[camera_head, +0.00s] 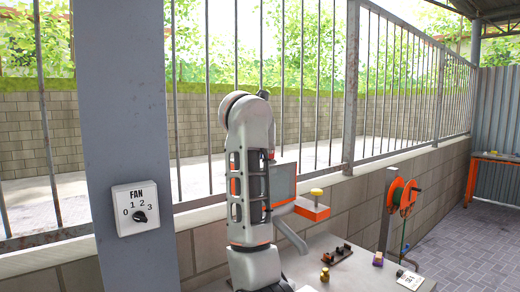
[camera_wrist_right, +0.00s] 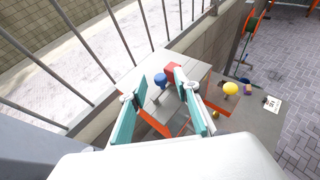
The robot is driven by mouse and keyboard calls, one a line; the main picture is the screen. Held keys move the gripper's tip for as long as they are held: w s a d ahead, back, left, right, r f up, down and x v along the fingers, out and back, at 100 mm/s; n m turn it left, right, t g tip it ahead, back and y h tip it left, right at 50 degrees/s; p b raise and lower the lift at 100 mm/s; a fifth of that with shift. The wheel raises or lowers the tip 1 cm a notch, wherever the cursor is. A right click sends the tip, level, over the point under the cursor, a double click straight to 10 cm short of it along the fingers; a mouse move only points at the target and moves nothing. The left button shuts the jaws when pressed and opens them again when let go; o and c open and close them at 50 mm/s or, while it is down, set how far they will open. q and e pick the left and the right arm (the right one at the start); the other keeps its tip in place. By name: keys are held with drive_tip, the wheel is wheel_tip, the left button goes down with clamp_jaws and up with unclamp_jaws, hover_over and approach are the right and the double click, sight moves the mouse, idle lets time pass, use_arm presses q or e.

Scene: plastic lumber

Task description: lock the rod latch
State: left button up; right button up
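A brown strip with dark raised pieces (camera_head: 338,254), which looks like the rod latch, lies on the grey table (camera_head: 322,244) in the head view. Its rod position is too small to tell. In the right wrist view I cannot pick it out surely. My right gripper (camera_wrist_right: 160,110) shows two teal fingers standing apart with nothing held. In the head view my arm's links hide the gripper. My left gripper is not seen.
A small yellow object (camera_head: 325,274), a purple object (camera_head: 378,260) and a white card (camera_head: 410,280) lie on the table. An orange reel (camera_head: 398,194) stands behind. A fan dial (camera_head: 137,208) is on the post.

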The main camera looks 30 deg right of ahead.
wheel_tip(320, 180, up, 10)
idle(0.7)
idle(0.5)
